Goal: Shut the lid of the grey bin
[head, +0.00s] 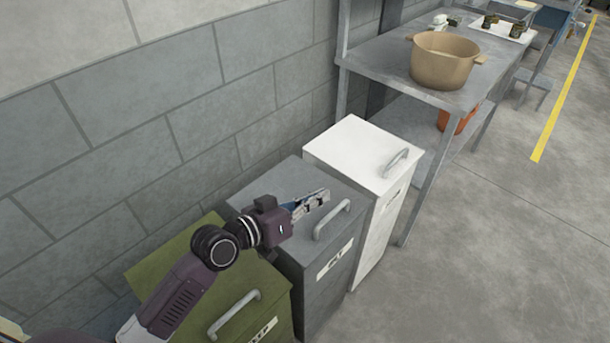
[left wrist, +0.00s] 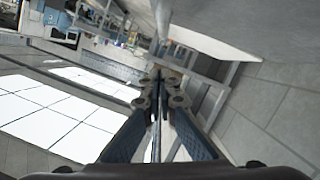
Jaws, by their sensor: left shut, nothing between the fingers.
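The grey bin (head: 322,282) stands against the wall between the green bin and the white bin. Its lid (head: 292,182) lies flat on top and looks shut, with a light grey bar handle (head: 333,219) near the front edge. My left gripper (head: 322,198) is above the lid, just behind the handle, shut and empty. Whether its fingertips touch the lid I cannot tell. The gripper and wrist hide part of the lid. In the left wrist view the shut fingers (left wrist: 160,88) point away from the camera. My right gripper is not in view.
A green bin (head: 190,262) is at left, partly behind my left arm. A white bin (head: 362,150) stands at right, both with lids down. Beyond is a metal table (head: 385,57) with a tan pot (head: 445,60). The floor (head: 480,260) at right is clear.

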